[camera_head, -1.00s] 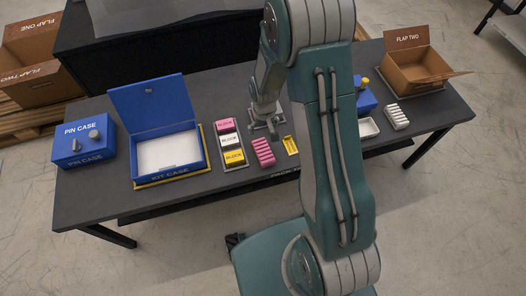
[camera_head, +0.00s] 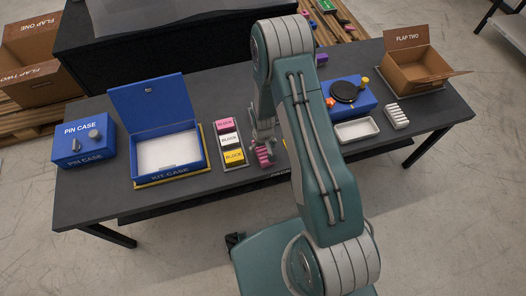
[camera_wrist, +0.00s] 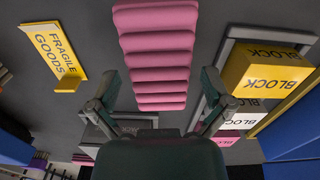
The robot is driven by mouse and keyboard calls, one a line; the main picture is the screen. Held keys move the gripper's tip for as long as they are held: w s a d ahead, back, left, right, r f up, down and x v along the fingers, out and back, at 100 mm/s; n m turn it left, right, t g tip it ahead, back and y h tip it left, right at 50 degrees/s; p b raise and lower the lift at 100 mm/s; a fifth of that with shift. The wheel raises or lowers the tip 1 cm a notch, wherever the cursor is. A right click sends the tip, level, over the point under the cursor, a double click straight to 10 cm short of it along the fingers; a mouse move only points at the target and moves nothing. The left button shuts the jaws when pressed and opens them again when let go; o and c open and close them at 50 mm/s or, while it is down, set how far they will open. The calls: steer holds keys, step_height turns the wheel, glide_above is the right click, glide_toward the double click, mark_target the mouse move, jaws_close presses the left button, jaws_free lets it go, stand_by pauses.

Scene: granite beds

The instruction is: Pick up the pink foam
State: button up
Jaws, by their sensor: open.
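The pink foam (camera_head: 264,160) is a ridged pink piece lying on the dark table, right of the block tray. In the wrist view the pink foam (camera_wrist: 157,55) runs from the top edge to the picture's middle, flat on the grey surface. My gripper (camera_head: 263,143) is over the foam and covers part of it. In the wrist view my gripper (camera_wrist: 160,88) is open, with one finger on each side of the foam's line and a visible gap to it. Nothing is held between the fingers.
A tray (camera_head: 242,161) with pink, white and yellow blocks stands close on the left. A yellow "FRAGILE GOODS" piece (camera_wrist: 52,55) lies on the foam's other side. An open blue kit case (camera_head: 195,165), white tray (camera_head: 357,131) and ridged white piece (camera_head: 397,116) are farther off.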

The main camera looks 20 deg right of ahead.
steer(key=shift+f, duration=0.75)
steer(key=c, duration=0.7)
